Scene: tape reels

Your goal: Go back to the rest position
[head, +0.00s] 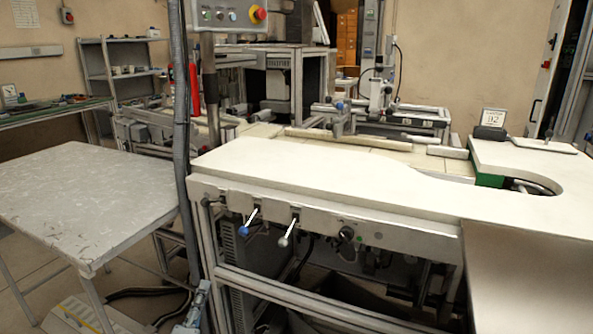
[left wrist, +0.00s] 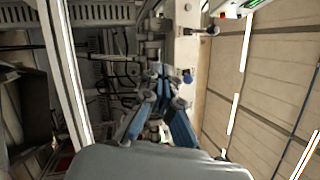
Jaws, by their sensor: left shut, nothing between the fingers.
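My left gripper (head: 201,295) shows small at the bottom edge of the head view, low in front of the workbench frame. In the left wrist view the left gripper (left wrist: 161,78) has its blue-grey fingers drawn together at the tips, shut and empty. My right gripper is in neither view. No tape reel can be made out.
A white-topped workbench (head: 310,178) fills the middle and right, with a blue-knobbed lever (head: 244,230) and a white-knobbed lever (head: 284,241) on its front. A grey table (head: 85,195) stands left. A dark vertical post (head: 180,120) rises between them. Some floor shows below.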

